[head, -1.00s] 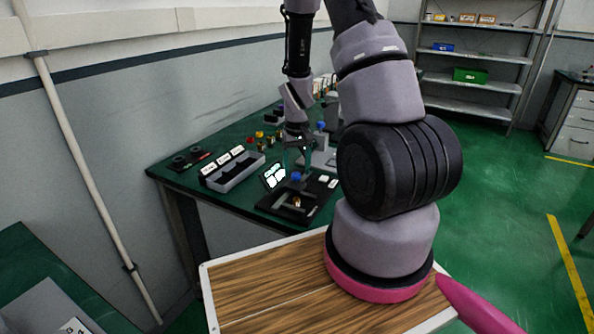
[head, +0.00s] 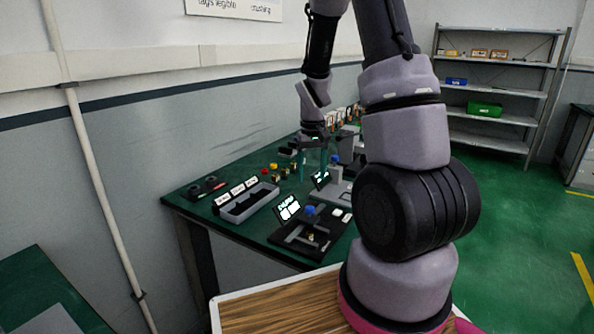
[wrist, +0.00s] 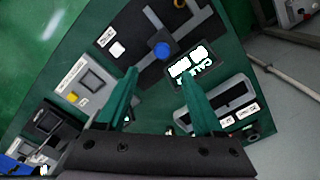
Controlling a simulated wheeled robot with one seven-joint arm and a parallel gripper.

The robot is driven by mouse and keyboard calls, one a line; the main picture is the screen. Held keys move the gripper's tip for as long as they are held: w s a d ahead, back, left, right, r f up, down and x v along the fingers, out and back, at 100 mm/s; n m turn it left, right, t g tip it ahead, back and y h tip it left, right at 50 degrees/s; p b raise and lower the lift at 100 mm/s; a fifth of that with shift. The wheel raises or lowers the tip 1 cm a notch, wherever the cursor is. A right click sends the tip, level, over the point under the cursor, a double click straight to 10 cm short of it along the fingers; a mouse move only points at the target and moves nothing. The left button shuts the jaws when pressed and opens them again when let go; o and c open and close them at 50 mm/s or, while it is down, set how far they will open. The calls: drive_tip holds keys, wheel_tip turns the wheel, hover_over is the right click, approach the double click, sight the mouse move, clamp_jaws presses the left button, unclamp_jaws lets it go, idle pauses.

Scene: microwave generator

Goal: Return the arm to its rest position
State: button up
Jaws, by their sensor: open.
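My gripper (wrist: 158,100) points down over the green workbench in the wrist view, its two teal fingers spread apart with nothing between them. In the head view my gripper (head: 318,158) hangs above the back part of the bench, raised on my arm. Below it are a black fixture with a blue knob (head: 310,210) and a lit display (head: 287,208). The blue knob also shows in the wrist view (wrist: 162,50), beyond the fingertips.
A grey labelled tray (head: 246,203) lies on the bench (head: 262,242) near its left edge. Small coloured parts (head: 275,168) sit behind it, close to the wall. A metal shelf (head: 497,90) with bins stands at the back right. Green floor between is open.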

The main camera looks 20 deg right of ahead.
drive_tip(key=s+a+r+m+t+y, duration=0.1)
drive_tip(key=s+a+r+t, duration=0.15)
drive_tip(key=r, duration=0.65)
drive_tip(key=s+a+r+t, duration=0.1)
drive_tip(key=s+r, duration=0.2)
drive_tip(key=r, duration=0.5)
drive_tip(key=s+a+r+m+t+y, duration=0.1)
drive_tip(key=s+a+r+t, duration=0.2)
drive_tip(key=s+r, duration=0.8)
drive_tip(key=shift+s+a+r+m+t, duration=0.3)
drive_tip(key=shift+s+a+m+t, duration=0.1)
drive_tip(key=shift+s+a, duration=0.25)
